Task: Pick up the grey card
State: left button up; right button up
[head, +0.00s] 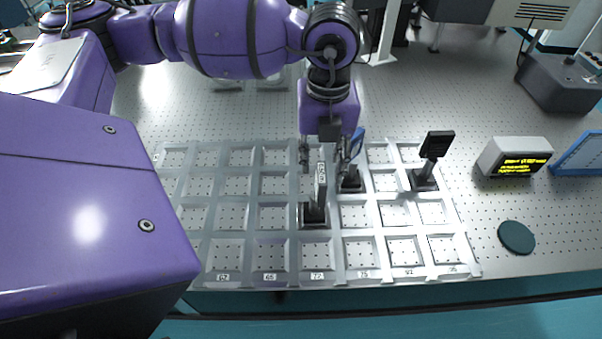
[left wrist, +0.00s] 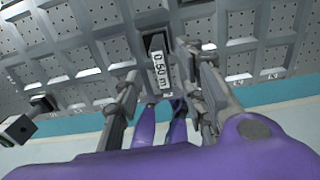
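The grey card (head: 321,188) stands upright in a black base (head: 314,214) in a cell of the grey rack, with a white label at its top. In the left wrist view a label reading 0.50 m (left wrist: 162,70) shows between the fingers, above a dark base (left wrist: 154,42). My left gripper (head: 324,160) points down, with its fingers apart at the top of the grey card. In the left wrist view the gripper (left wrist: 166,85) has one finger on each side of the label, with visible gaps. My right gripper is in neither view.
A blue card (head: 356,143) in a black base stands close behind the gripper's right finger. A dark card (head: 436,144) stands further right. The rack (head: 246,249) has many empty cells. A display box (head: 514,157) and a round dark disc (head: 516,236) lie to the right.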

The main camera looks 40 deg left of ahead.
aim_at(322, 172)
pick_arm(q)
notch_tip(322, 172, down, 6)
jog(key=shift+s+d+r, duration=0.1)
jog(key=shift+r, duration=0.15)
jog(key=shift+f, duration=0.15)
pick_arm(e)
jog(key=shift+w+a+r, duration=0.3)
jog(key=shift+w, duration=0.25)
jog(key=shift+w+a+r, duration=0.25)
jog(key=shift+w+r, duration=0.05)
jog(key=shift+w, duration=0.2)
pick_arm(q)
grip_shut()
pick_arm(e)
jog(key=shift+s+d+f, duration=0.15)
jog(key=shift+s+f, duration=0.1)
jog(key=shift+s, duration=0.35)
